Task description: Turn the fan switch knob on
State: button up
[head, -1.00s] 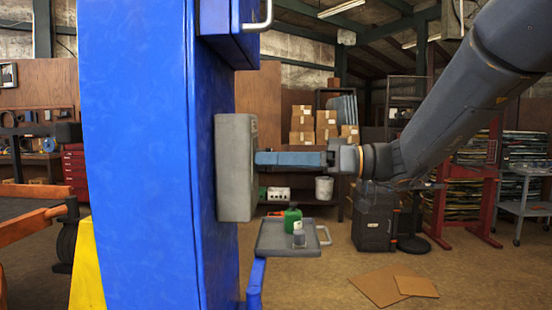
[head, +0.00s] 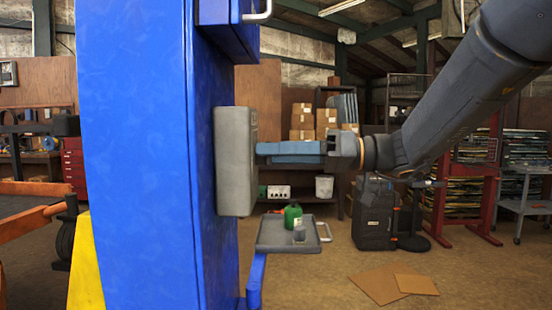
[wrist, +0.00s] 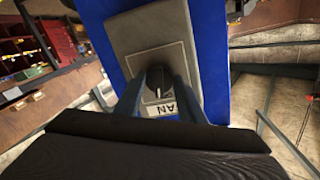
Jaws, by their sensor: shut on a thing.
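The grey switch box (head: 236,160) is fixed on the side of the blue column in the head view. It also shows in the wrist view (wrist: 148,28). The dark fan switch knob (wrist: 158,84) sticks out of its face, with a light pointer line and a partly covered label ending in "AN" (wrist: 168,108). My gripper (head: 260,150) reaches the box face from the right. Its two fingers stand on either side of the knob in the wrist view (wrist: 158,90), shut on it. In the head view the knob is hidden between the fingers.
The blue column (head: 150,160) fills the left middle. A small grey tray (head: 270,247) with a green bottle (head: 293,216) sits below my gripper. A blue box with a handle (head: 230,35) is above. Cardboard (head: 380,285) lies on the open floor at right.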

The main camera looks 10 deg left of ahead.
jog(key=shift+w+r+m+g+h+p, duration=0.2)
jog(key=shift+m+p, duration=0.6)
jog(key=shift+m, duration=1.65)
jog(key=shift+s+f+m+g+h+p, duration=0.2)
jog(key=shift+m+p, duration=0.55)
jog(key=shift+m, duration=1.65)
jog(key=shift+w+r+m+g+p, duration=0.25)
jog(key=shift+m+p, duration=0.55)
jog(key=shift+m, duration=1.65)
jog(key=shift+s+f, duration=0.1)
jog(key=o, duration=1)
jog(key=shift+o, duration=0.2)
